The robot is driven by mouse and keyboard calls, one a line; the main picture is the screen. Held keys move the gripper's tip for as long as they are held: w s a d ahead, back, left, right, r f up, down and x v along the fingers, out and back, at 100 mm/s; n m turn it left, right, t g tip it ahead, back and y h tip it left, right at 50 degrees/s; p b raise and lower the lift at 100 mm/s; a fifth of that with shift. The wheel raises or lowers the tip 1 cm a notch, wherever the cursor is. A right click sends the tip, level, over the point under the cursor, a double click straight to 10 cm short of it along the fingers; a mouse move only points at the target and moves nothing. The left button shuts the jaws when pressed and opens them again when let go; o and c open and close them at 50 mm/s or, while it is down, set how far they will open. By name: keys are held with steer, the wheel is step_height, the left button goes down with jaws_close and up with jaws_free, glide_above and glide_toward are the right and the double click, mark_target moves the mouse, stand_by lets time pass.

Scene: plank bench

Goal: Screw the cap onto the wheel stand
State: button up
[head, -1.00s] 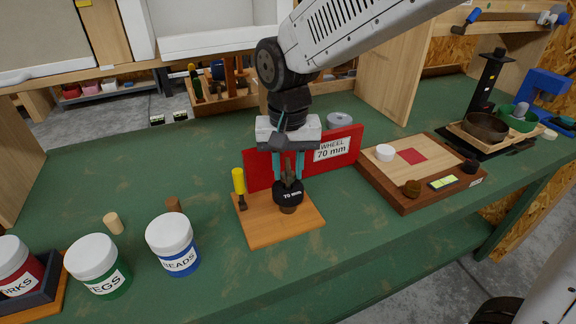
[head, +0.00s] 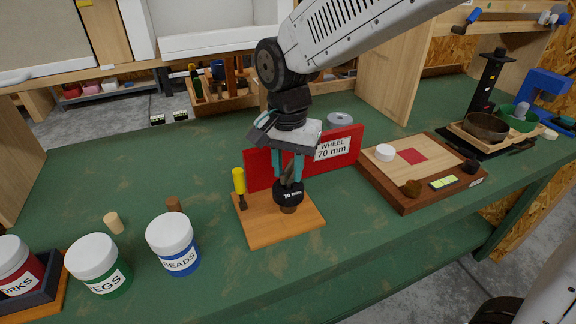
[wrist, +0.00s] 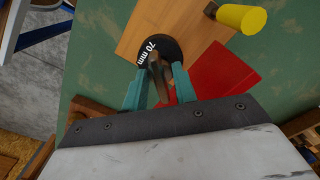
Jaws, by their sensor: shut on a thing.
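The black cap (head: 289,197), marked "70 mm", sits on a short brown post (head: 288,210) on the orange wooden wheel stand (head: 262,230). My gripper (head: 291,170) points straight down over it, its teal fingers shut on the grip on top of the cap. In the wrist view the cap (wrist: 160,50) shows just beyond the fingertips, with a brownish piece between the fingers. The thread under the cap is hidden. A red board (head: 260,168) labelled "WHEEL 70 mm" stands behind the stand.
A yellow-handled tool (head: 239,182) stands at the stand's left corner. A beads jar (head: 172,243) and pegs jar (head: 97,264) are to the left, with two small wooden pegs behind. A wooden board (head: 405,195) with small pieces lies right. The green bench in front is clear.

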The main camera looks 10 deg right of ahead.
steer(key=shift+m, duration=1.4)
steer(key=m, duration=0.3)
steer(key=o, duration=1)
